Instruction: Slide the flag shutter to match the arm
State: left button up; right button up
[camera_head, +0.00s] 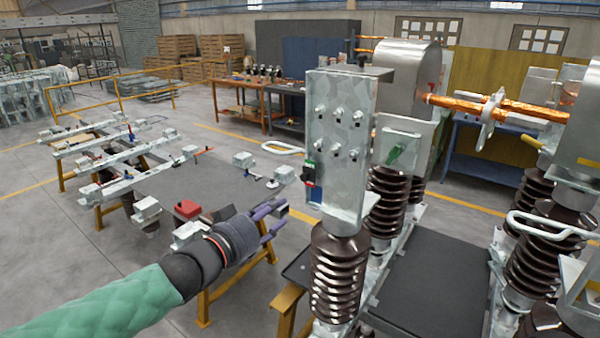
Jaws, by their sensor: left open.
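My left gripper (277,219) reaches in from the lower left on a green-sleeved arm. Its two purple-grey fingers are apart, with nothing seen between them. A small flag shutter (309,173) with green, red and black parts sits on the left edge of an upright galvanised plate (339,140). The gripper is below and left of it, not touching in the picture. The plate stands on a brown ribbed insulator (338,275). A copper-coloured isolator arm (462,104) lies roughly level at the upper right. My right gripper is not seen.
A trestle frame with metal parts (105,160) stands at the left. More insulators (535,245) and a bent pale bar (545,225) crowd the right. A dark flat panel (435,280) lies between insulators. Open floor shows at the left.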

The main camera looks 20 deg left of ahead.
aim_at(303, 178)
pick_arm(q)
jog(key=shift+t, duration=0.3)
jog(key=w+d+r, duration=0.1)
jog(key=w, duration=0.2)
jog(key=w+d+r+b, duration=0.1)
jog(key=w, duration=0.2)
jog(key=w+d+r+b, duration=0.1)
jog(key=w, duration=0.2)
jog(key=shift+w+d, duration=0.15)
jog(key=shift+w, duration=0.05)
